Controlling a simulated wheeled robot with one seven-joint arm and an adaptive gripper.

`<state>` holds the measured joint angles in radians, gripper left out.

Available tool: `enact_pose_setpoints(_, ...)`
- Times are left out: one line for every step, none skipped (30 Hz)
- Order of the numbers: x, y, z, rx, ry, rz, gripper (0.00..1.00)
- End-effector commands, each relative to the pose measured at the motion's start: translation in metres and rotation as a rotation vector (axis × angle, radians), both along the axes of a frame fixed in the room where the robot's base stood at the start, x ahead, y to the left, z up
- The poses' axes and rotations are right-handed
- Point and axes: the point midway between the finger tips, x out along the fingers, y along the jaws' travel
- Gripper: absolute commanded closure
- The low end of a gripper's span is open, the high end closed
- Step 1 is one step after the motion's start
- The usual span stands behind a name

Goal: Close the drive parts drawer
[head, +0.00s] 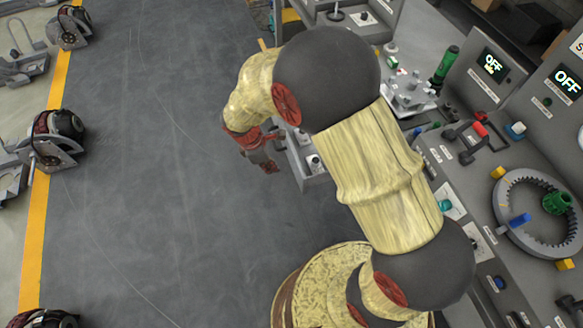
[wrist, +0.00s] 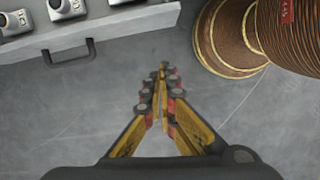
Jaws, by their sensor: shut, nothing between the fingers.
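An open drawer (head: 297,170) juts out from the bench into the aisle, partly hidden behind my arm in the head view. In the wrist view its grey front edge (wrist: 130,22) crosses the upper left, with a dark bar handle (wrist: 72,66) on the outside. Several labelled grey parts (wrist: 66,8) sit inside; I cannot read which drawer it is. My gripper (head: 272,168) is shut and empty, pointing down outside the drawer front. In the wrist view its fingertips (wrist: 163,70) are right of the handle, near the front's right end.
The bench on the right carries a ring gear (head: 507,207), a green cylinder (head: 447,62) and consoles reading OFF (head: 492,66). The dark floor (head: 150,180) left of my arm is clear up to a yellow line (head: 36,230), beyond which several wheeled units (head: 58,138) stand.

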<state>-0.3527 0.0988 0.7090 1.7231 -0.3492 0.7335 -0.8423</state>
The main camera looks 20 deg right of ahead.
Motion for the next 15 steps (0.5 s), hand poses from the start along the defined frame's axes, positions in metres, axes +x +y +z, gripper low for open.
enact_pose_setpoints(0.002,0.0,0.0,0.001,0.004,0.04,1.0)
enact_pose_setpoints(0.002,0.0,0.0,0.0,0.007,0.064,1.0)
enact_pose_setpoints(0.003,0.0,0.0,0.001,0.01,0.088,1.0)
enact_pose_setpoints(0.003,0.001,0.0,0.002,0.012,0.103,1.0)
enact_pose_setpoints(0.003,0.001,0.0,0.003,0.015,0.115,1.0)
enact_pose_setpoints(0.003,0.0,-0.001,0.003,0.017,0.127,1.0)
enact_pose_setpoints(0.003,0.0,-0.002,0.003,0.019,0.131,1.0)
enact_pose_setpoints(0.003,0.0,-0.004,0.003,0.02,0.134,1.0)
enact_pose_setpoints(0.003,-0.001,-0.007,0.003,0.022,0.136,1.0)
enact_pose_setpoints(0.003,-0.002,-0.011,0.002,0.022,0.136,1.0)
enact_pose_setpoints(0.003,-0.003,-0.014,0.003,0.022,0.135,1.0)
enact_pose_setpoints(0.003,-0.005,-0.02,0.003,0.022,0.135,1.0)
enact_pose_setpoints(0.003,-0.006,-0.025,0.003,0.022,0.135,1.0)
enact_pose_setpoints(0.003,-0.007,-0.031,0.003,0.022,0.134,1.0)
enact_pose_setpoints(0.003,-0.009,-0.039,0.003,0.022,0.134,1.0)
